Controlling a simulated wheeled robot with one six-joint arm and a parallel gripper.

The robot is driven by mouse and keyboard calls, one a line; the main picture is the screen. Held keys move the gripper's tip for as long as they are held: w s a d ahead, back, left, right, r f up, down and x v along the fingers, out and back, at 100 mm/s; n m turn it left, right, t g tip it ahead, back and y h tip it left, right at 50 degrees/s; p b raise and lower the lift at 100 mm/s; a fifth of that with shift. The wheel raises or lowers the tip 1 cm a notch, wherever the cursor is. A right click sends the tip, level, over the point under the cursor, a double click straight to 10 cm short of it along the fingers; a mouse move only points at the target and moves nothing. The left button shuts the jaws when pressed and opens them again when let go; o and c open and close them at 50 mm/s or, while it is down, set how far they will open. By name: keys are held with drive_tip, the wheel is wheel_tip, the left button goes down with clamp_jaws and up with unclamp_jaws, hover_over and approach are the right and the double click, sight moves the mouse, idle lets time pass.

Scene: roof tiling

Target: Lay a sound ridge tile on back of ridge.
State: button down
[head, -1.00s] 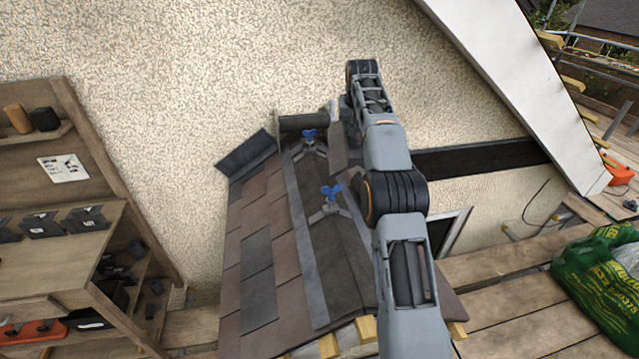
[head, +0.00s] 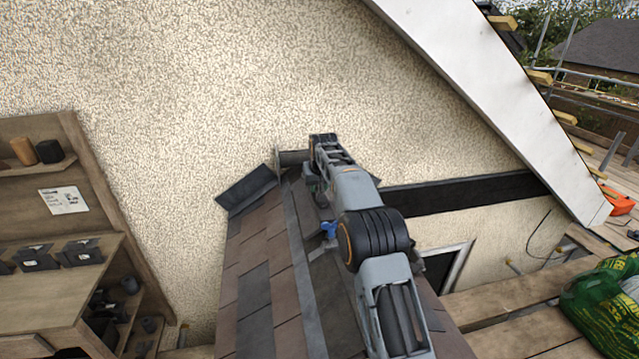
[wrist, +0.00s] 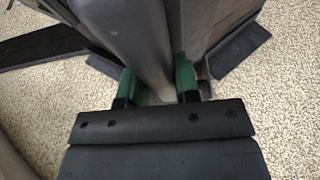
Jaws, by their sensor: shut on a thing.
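My gripper (wrist: 157,85) is shut, with green finger pads on either side of a long grey rounded piece that looks like a ridge tile (wrist: 135,40). In the head view my arm reaches to the back of the small roof by the wall and hides the fingertips. A short dark rounded piece (head: 293,157) shows left of my arm's end at the back of the ridge (head: 301,225). I cannot tell whether it is the held tile or whether it touches the ridge. A blue-knobbed clamp (head: 328,230) sits on the ridge, partly hidden by my arm.
A dark slate (head: 247,190) sticks out at the roof's back left. A wooden shelf unit (head: 75,235) with dark tile pieces (head: 82,252) stands left. A dark beam (head: 465,180) runs along the wall at right. A green bag (head: 605,305) lies on planks at front right.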

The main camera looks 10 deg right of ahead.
drive_tip(key=shift+f+p, duration=0.3)
drive_tip(key=shift+f, duration=1.95)
drive_tip(key=shift+f, duration=0.2)
drive_tip(key=c, duration=0.8)
unclamp_jaws()
drive_tip(key=shift+f, duration=0.15)
drive_tip(key=shift+c, duration=0.2)
